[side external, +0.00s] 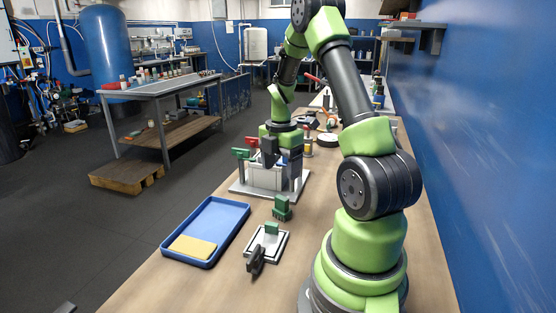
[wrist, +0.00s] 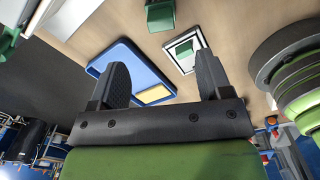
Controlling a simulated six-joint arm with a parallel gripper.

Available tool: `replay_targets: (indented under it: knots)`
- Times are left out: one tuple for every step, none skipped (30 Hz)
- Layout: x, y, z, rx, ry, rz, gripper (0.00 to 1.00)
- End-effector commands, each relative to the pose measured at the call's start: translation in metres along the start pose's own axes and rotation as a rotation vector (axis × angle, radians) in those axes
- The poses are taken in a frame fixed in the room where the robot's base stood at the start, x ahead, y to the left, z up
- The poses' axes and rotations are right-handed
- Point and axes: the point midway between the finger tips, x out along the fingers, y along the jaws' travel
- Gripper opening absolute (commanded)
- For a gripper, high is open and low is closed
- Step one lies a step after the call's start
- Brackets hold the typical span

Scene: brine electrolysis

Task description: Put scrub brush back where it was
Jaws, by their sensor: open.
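No piece shows clear bristles, so I cannot tell which is the scrub brush. A green block-shaped piece (side external: 282,208) stands on the table between the cell and a small white plate; it also shows in the wrist view (wrist: 160,16). The white plate with a dark border (side external: 279,246) carries a smaller green block (side external: 272,229). A black piece (side external: 256,261) sits at the plate's near edge. In the wrist view, my gripper (wrist: 162,72) has its two black fingers wide apart with nothing between them.
A blue tray (side external: 239,206) with a yellow pad (side external: 193,247) lies left of the plate. A cell on a grey base (side external: 240,188), with red and green clips, stands farther back. Tools and small containers crowd the table beyond. Bare tabletop shows in front of the tray and plate.

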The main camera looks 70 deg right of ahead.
Motion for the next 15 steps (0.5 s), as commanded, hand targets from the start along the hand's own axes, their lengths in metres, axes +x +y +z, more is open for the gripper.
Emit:
replay_targets:
  knots:
    - [-0.009, 0.002, -0.006, 0.021, -0.004, 0.014, 0.72]
    - [-0.015, 0.003, -0.011, 0.045, -0.005, 0.025, 0.72]
    - [-0.025, 0.005, -0.02, 0.087, -0.007, 0.045, 0.72]
    - [-0.034, 0.006, -0.029, 0.128, -0.007, 0.064, 0.72]
    - [-0.044, 0.007, -0.038, 0.174, -0.005, 0.086, 0.72]
    - [-0.058, 0.006, -0.052, 0.241, 0.002, 0.116, 0.72]
    - [-0.069, 0.005, -0.064, 0.296, 0.012, 0.139, 0.72]
    - [-0.08, 0.003, -0.076, 0.355, 0.025, 0.164, 0.72]
    - [-0.093, -0.002, -0.092, 0.433, 0.048, 0.194, 0.72]
    - [-0.103, -0.006, -0.103, 0.492, 0.068, 0.215, 0.72]
    - [-0.112, -0.012, -0.114, 0.551, 0.092, 0.233, 0.72]
    - [-0.123, -0.02, -0.129, 0.628, 0.129, 0.255, 0.72]
    - [-0.131, -0.027, -0.139, 0.685, 0.158, 0.269, 0.72]
    - [-0.138, -0.034, -0.148, 0.742, 0.19, 0.28, 0.72]
    - [-0.147, -0.045, -0.16, 0.819, 0.237, 0.29, 0.72]
